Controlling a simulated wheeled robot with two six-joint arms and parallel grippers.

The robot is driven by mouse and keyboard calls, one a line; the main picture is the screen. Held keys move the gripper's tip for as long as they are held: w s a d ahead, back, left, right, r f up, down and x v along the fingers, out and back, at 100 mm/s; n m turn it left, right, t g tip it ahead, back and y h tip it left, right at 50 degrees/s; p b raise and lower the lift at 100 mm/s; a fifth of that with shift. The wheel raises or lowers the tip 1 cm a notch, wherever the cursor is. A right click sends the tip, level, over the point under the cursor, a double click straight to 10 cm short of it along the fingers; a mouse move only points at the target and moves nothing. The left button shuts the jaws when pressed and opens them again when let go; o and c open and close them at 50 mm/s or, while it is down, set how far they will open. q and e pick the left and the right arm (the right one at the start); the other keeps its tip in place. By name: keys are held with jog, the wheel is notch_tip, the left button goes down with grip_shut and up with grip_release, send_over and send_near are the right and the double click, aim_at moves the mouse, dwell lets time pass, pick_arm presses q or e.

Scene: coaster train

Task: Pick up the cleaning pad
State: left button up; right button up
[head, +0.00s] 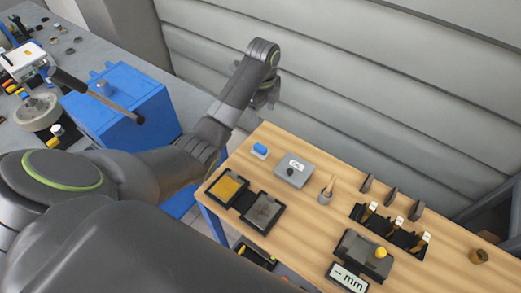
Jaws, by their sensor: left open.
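My left gripper (263,98) is raised in front of the grey wall, beyond the far left corner of the wooden table. It is open, and I see nothing between its fingers. I cannot tell for sure which thing is the cleaning pad. A yellow pad (228,186) lies in a black tray near the table's left edge. Beside it is a similar black tray with a dark grey surface (263,212). A small blue block on a white base (260,150) sits near the far left corner, closest to my gripper. My right gripper is not in view.
The wooden table (320,230) also holds a grey box (294,169), a small cup with sticks (326,195), a black rack (390,230), a device with a yellow knob (364,254) and an "mm" display (347,279). A blue machine (122,105) stands on the grey bench at left.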

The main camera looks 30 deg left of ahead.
pick_arm(q)
jog(key=b, duration=1)
send_over(263, 148)
jog(key=f, duration=1)
jog(key=shift+w+a, duration=0.3)
jog(key=shift+w, duration=0.1)
jog(key=shift+f+p, duration=0.6)
jog(key=shift+f, duration=0.2)
jog(key=f, duration=0.1)
jog(key=f+p, duration=0.1)
jog(key=f, duration=0.1)
jog(key=s+f, duration=0.1)
jog(key=f, duration=0.1)
jog(key=shift+d+p, duration=0.3)
jog(key=shift+p, duration=0.1)
jog(key=shift+w+f, duration=0.1)
jog(key=shift+f, duration=0.2)
jog(key=shift+c, duration=0.3)
jog(key=c, duration=1)
